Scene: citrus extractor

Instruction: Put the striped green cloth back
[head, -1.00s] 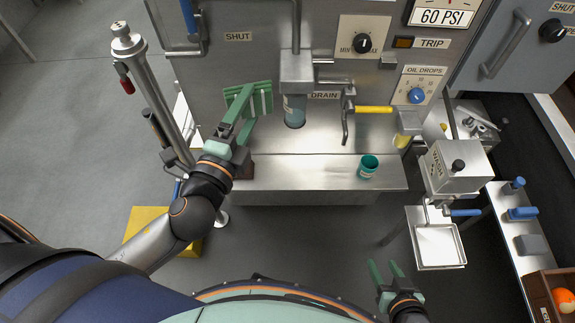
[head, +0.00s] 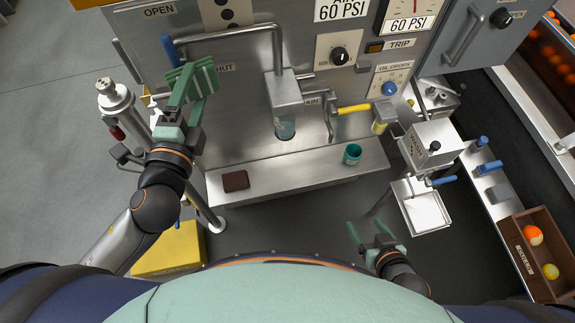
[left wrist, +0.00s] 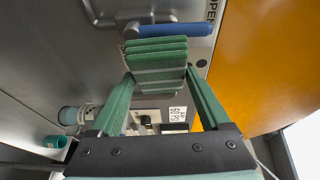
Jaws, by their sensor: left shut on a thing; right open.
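The striped green cloth (head: 203,78) is folded and held up in front of the steel machine panel at the upper left of the head view. My left gripper (head: 192,80) is shut on it. In the left wrist view the cloth (left wrist: 157,62) sits between the two green fingertips of my left gripper (left wrist: 158,80), with light stripes across it. A blue-handled lever (head: 169,47) is close to the cloth in the head view. My right gripper (head: 356,236) is open and empty at the lower middle right.
A steel ledge (head: 275,174) carries a brown block (head: 235,181) and a teal cup (head: 352,154). A steel post (head: 125,115) stands left of the ledge. A yellow box (head: 168,254) is on the floor. A brown crate (head: 520,228) with fruit is at right.

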